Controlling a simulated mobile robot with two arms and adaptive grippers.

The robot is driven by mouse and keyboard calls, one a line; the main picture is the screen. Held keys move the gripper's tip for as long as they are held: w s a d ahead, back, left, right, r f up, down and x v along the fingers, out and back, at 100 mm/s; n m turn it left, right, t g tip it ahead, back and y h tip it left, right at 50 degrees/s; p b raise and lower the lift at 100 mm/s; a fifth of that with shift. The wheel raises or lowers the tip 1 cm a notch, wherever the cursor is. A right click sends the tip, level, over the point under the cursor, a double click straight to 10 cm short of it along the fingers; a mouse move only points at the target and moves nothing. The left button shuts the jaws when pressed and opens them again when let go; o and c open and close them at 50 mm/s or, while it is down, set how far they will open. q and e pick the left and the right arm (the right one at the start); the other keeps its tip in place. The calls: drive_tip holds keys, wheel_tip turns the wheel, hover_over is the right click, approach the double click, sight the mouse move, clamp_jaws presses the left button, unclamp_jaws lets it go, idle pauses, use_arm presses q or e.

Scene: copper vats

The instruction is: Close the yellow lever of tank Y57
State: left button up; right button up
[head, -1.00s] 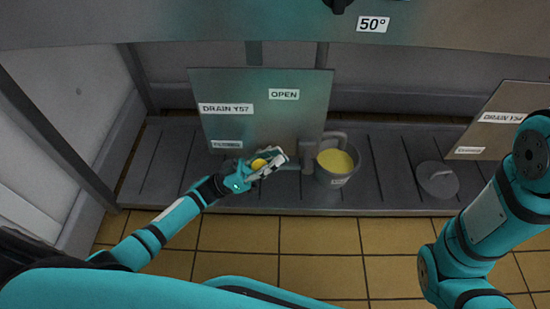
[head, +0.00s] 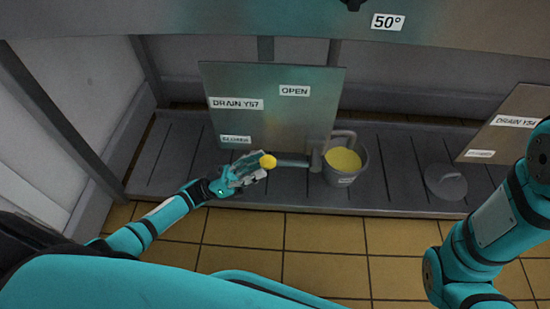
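The yellow round knob of the lever (head: 268,161) shows low in front of the DRAIN Y57 panel (head: 270,115), below and right of its lower-left label, which seems to read CLOSED. A grey bar (head: 293,163) runs from beside the knob to the drain pipe (head: 316,158). The OPEN label (head: 294,91) is at the panel's upper right. My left gripper (head: 259,169) is just left of and below the knob, its fingers apart; whether a finger touches the knob I cannot tell. My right arm shows at the right, but its gripper is out of view.
A grey bucket (head: 345,181) with yellow contents stands under the drain pipe. A grey lid-like piece with a handle (head: 446,181) lies on the slatted grey platform (head: 400,160). The DRAIN Y54 panel (head: 500,140) stands at the right. Tiled floor (head: 310,245) is in front.

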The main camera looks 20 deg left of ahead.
use_arm(q)
drive_tip(key=v, duration=0.5)
idle(0.4)
